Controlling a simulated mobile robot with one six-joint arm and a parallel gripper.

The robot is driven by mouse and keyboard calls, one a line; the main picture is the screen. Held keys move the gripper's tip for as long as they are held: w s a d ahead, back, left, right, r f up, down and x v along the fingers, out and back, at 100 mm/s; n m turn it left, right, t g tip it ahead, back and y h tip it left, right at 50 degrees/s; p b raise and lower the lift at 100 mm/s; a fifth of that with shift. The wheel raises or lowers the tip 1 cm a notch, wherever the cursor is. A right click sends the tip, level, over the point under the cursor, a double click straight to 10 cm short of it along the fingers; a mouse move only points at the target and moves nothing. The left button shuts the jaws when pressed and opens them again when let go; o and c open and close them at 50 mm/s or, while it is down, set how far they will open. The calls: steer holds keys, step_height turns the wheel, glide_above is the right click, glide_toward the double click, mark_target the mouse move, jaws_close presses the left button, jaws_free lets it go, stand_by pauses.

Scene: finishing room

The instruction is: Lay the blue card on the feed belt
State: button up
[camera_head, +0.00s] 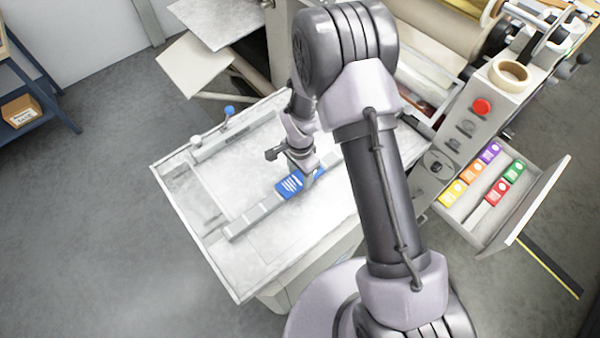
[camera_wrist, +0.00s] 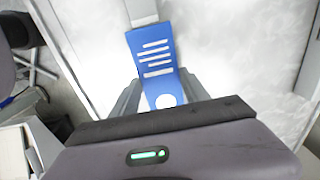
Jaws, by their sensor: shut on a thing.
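The blue card (camera_head: 289,186) has white stripes and a white dot. In the wrist view the blue card (camera_wrist: 155,55) stands between the two grey fingers of my gripper (camera_wrist: 161,88), which is shut on its near end. In the head view my gripper (camera_head: 307,174) is over the pale table, partly hidden by my arm. The feed belt (camera_head: 246,217) is a narrow, light grey segmented strip along the table. The card is over this strip, in line with it. A piece of the belt (camera_wrist: 141,10) shows beyond the card's far end. I cannot tell whether card and belt touch.
An open drawer (camera_head: 540,200) at the right holds several coloured cards. Above it is a control panel with a red button (camera_head: 481,106) and a tape roll (camera_head: 510,75). A blue-knobbed lever (camera_head: 229,111) stands at the table's far edge.

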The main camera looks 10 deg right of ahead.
steer(key=shift+s+f, duration=0.1)
steer(key=o, duration=1.3)
